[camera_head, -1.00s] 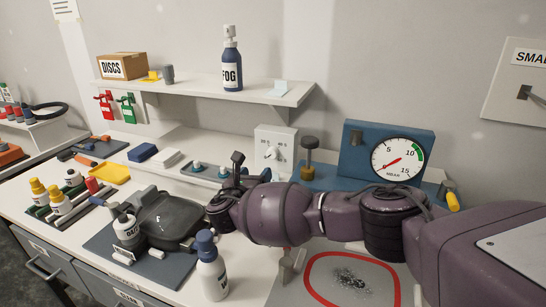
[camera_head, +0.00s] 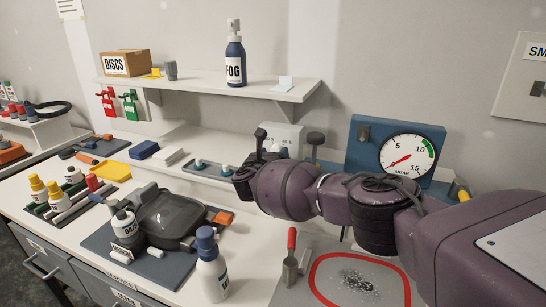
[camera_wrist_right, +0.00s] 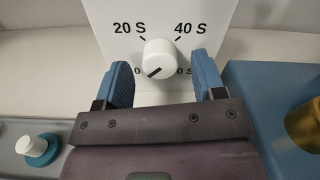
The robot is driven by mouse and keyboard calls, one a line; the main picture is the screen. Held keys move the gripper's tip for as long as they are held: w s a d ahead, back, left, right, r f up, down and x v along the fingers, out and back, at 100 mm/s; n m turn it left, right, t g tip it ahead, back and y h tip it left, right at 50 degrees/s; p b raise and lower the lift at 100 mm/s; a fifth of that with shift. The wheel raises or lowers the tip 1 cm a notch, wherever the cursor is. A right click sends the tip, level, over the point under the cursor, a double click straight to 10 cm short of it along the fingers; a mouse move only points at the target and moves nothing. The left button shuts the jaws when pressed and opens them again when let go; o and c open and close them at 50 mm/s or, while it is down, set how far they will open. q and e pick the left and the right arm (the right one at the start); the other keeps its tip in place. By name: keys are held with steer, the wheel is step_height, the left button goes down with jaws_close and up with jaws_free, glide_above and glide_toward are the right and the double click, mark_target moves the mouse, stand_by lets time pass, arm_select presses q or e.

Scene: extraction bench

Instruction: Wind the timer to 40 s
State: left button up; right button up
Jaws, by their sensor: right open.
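The timer is a white box (camera_head: 283,132) at the back of the bench, its front mostly hidden by my right gripper in the head view. In the right wrist view its white round knob (camera_wrist_right: 160,56) shows, with a dark mark pointing to the lower left, towards the 0. The labels 20 S and 40 S (camera_wrist_right: 190,28) stand above the knob at left and right. My right gripper (camera_wrist_right: 161,68) is open, its blue fingers on either side of the knob; I cannot tell whether they touch it. My left gripper is not in view.
A blue gauge box (camera_head: 365,150) stands right of the timer, with a dark-topped brass plunger (camera_head: 316,139) between them. A low tray with blue-and-white knobs (camera_head: 205,172) lies to the left. A shelf (camera_head: 215,88) hangs above. A dark pan (camera_head: 172,215) and a bottle (camera_head: 211,270) stand in front.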

steer(key=c, duration=0.9)
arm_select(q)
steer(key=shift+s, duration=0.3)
arm_select(e)
steer(key=shift+m, duration=0.3)
steer(key=m, duration=0.3)
steer(key=shift+m, duration=0.4)
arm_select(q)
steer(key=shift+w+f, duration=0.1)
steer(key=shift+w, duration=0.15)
arm_select(e)
steer(key=shift+m, duration=1.2)
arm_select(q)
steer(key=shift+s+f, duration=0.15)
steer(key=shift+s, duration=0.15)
